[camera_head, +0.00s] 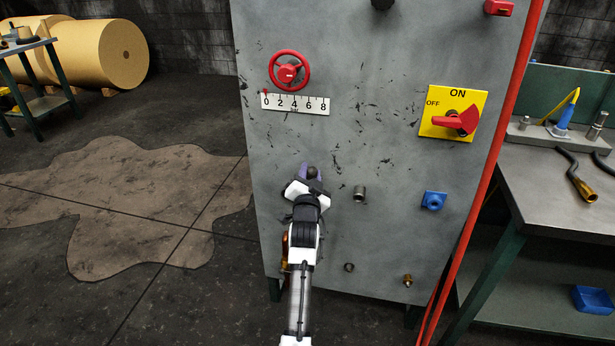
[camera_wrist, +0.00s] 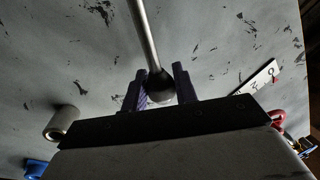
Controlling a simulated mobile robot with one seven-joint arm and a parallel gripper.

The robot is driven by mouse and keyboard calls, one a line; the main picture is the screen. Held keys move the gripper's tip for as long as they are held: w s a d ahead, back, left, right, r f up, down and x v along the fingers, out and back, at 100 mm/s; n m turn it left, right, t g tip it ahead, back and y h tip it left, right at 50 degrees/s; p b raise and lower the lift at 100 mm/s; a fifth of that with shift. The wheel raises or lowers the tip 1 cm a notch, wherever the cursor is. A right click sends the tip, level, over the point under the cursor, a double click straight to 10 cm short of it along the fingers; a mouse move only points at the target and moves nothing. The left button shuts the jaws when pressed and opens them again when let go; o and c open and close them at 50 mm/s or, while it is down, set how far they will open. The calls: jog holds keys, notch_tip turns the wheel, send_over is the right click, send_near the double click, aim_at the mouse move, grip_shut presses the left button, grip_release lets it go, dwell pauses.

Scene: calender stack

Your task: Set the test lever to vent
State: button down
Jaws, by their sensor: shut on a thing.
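The test lever shows in the wrist view as a thin metal rod (camera_wrist: 145,38) with a dark ball knob (camera_wrist: 160,88) at its end. My gripper (camera_wrist: 161,76) has one purple finger on each side of the knob and is shut on it. In the head view my gripper (camera_head: 310,176) is in front of the lower left part of the grey panel (camera_head: 385,60), with the dark knob (camera_head: 311,171) between its fingers. My gripper and arm hide most of the lever in the head view. I see no vent mark.
A red handwheel (camera_head: 289,71) and a 0 to 8 scale (camera_head: 295,103) are above my gripper. A metal stub (camera_head: 359,194) and a blue fitting (camera_head: 433,201) are to its right. A red switch (camera_head: 457,121) sits higher right. A workbench (camera_head: 540,180) stands right of the panel.

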jog(key=shift+f, duration=0.1)
jog(key=c, duration=1.1)
grip_release()
jog(key=shift+d, duration=0.1)
jog(key=shift+s, duration=0.1)
jog(key=s+b, duration=0.1)
jog(key=s, duration=0.3)
jog(key=s+a+f, duration=0.1)
jog(key=s, duration=0.4)
jog(key=s+a+b, duration=0.1)
jog(key=s, duration=0.3)
jog(key=shift+s+a+f+b, duration=0.1)
jog(key=shift+s+f+b, duration=0.15)
jog(key=shift+b, duration=0.1)
